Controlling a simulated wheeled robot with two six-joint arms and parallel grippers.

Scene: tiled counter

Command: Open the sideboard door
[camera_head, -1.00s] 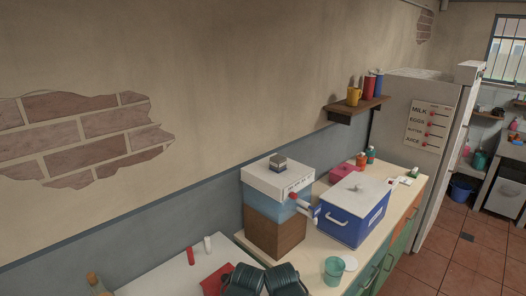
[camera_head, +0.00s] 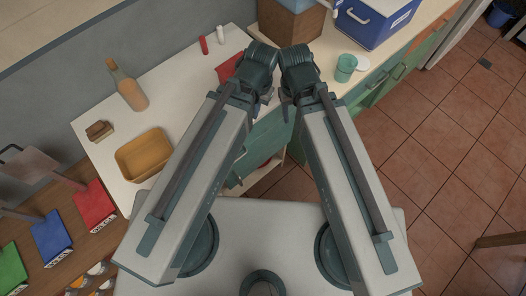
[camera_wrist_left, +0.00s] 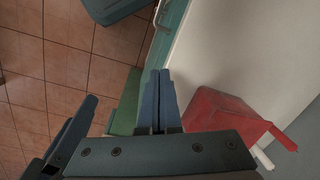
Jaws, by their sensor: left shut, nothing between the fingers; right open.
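The sideboard has a pale top (camera_head: 185,80) and teal-green fronts. In the head view a green door panel (camera_head: 268,138) stands at an angle below my grippers, beside a gap showing a pale shelf and something red; my arms hide part of it. My left gripper (camera_wrist_left: 158,100) is shut and empty over the sideboard's front edge in the left wrist view. A green panel (camera_wrist_left: 126,103) shows beside its fingertips; I cannot tell if they touch. My right gripper (camera_head: 287,106) is open, close beside the left one, and no object shows in it.
A red container (camera_head: 230,68), a bottle (camera_head: 127,86) and a yellow tray (camera_head: 144,154) stand on the top. A teal cup (camera_head: 345,68) and a blue cooler (camera_head: 373,22) stand on the counter at the right.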

